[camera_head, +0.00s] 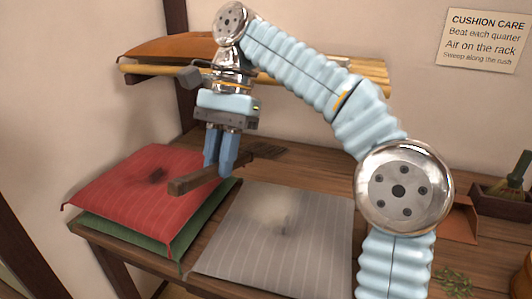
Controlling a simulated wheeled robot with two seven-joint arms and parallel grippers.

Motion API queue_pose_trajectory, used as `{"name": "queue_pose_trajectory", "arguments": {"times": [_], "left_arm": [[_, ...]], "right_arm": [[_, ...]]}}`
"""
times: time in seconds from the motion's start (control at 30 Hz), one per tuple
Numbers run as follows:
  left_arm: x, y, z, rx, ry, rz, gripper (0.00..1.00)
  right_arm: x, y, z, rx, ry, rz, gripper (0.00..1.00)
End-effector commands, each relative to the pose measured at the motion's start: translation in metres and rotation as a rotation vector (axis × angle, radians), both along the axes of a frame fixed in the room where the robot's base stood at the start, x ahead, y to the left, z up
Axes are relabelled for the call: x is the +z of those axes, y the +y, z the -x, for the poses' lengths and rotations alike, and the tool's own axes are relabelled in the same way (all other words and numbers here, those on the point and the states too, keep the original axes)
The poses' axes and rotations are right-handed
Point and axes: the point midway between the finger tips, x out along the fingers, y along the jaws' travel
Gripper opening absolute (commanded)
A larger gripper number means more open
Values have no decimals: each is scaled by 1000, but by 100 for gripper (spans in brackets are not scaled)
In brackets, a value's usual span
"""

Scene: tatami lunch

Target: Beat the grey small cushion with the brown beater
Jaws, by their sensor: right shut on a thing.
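The grey small cushion (322,256), pale-striped, lies flat on the wooden table; a lighter dusty patch (272,212) shows near its middle. My right gripper (220,168) points down, shut on the brown beater (190,181). The beater's thick handle end points toward the front left, over the red cushion's right edge. Its darker, flatter end (267,152) reaches back right, behind the grey cushion; the gripper's fingers hide part of the beater between. My left gripper is not in view.
A red cushion (125,195) with a dark spot lies on a green cushion (130,235) at left. An orange cushion (165,46) rests on a wooden rack (300,80) behind. A brush (518,172), a dark tray and green scraps (455,280) are at right.

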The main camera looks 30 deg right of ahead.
Motion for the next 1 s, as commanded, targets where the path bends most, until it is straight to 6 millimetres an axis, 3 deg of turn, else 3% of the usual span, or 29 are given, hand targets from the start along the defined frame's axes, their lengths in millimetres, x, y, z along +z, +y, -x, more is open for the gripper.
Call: {"name": "queue_pose_trajectory", "arguments": {"times": [0.33, 0.43, 0.6, 0.77, 1.0], "left_arm": [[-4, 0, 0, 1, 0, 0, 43], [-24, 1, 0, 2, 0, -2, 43], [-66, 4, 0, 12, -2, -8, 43], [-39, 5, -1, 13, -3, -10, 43], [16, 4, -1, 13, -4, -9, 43]], "right_arm": [[-5, 6, -2, 13, 2, -5, 0], [-32, 5, -1, 13, 3, -4, 0], [-94, 5, -1, 13, 3, -4, 0], [-69, 5, -1, 13, 0, -6, 0], [-8, 6, -2, 13, 0, -6, 0]]}}
